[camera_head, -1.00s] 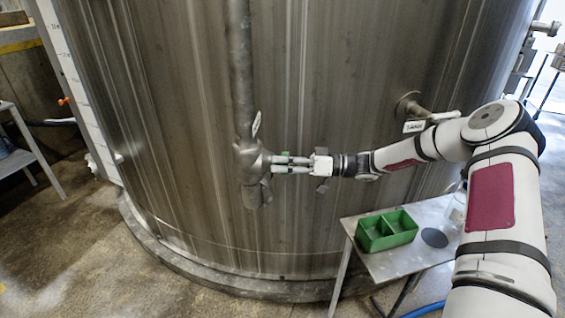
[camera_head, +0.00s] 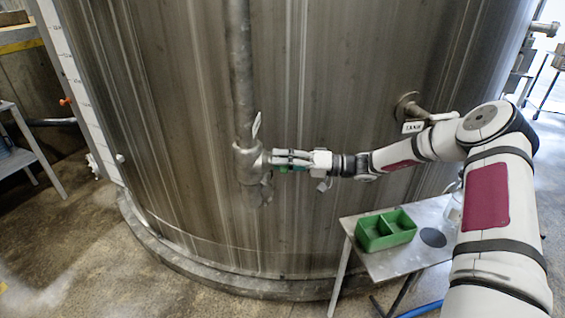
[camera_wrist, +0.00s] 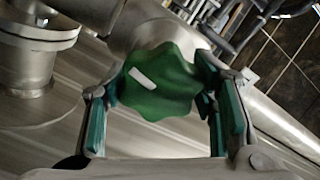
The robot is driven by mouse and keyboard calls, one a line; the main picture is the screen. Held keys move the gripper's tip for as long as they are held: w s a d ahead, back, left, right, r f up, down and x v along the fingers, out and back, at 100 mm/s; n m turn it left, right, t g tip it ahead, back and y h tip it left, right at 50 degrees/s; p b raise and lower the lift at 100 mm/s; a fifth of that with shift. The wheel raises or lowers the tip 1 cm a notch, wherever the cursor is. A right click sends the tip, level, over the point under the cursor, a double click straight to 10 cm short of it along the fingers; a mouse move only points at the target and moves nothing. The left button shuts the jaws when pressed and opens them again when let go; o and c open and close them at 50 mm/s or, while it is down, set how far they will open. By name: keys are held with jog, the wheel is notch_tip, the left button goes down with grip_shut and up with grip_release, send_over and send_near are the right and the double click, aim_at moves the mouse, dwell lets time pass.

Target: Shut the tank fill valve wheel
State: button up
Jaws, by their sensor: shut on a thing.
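The green valve wheel (camera_wrist: 160,85), lobed and with a white mark on its face, fills the middle of the wrist view. It sits on a grey metal valve body at the pipe. My gripper (camera_wrist: 160,115) has one green-padded finger on each side of the wheel and is shut on it. In the head view my gripper (camera_head: 284,160) meets the right side of the valve body (camera_head: 250,160), low on the vertical pipe (camera_head: 240,70). The wheel is mostly hidden there, with only a bit of green showing between the fingers.
The large steel tank (camera_head: 330,80) stands close behind the valve. A side table (camera_head: 400,262) with a green divided tray (camera_head: 385,230) is below my arm. A tagged pipe stub (camera_head: 408,105) juts from the tank above my forearm. Open floor lies at the left.

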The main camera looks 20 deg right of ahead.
jog(key=m, duration=0.4)
jog(key=shift+m, duration=0.3)
jog(key=m, duration=0.3)
jog(key=shift+m, duration=0.3)
jog(key=m, duration=0.3)
jog(key=shift+f+m, duration=0.1)
jog(key=shift+m, duration=0.2)
jog(key=m, duration=0.4)
jog(key=shift+f+m, duration=0.1)
jog(key=shift+m, duration=0.2)
jog(key=m, duration=0.4)
jog(key=shift+s+b, duration=0.1)
jog(key=shift+b, duration=0.2)
jog(key=m, duration=0.9)
jog(key=shift+s+b, duration=0.1)
jog(key=shift+b, duration=0.2)
jog(key=shift+a+m, duration=0.1)
jog(key=shift+m, duration=1.8)
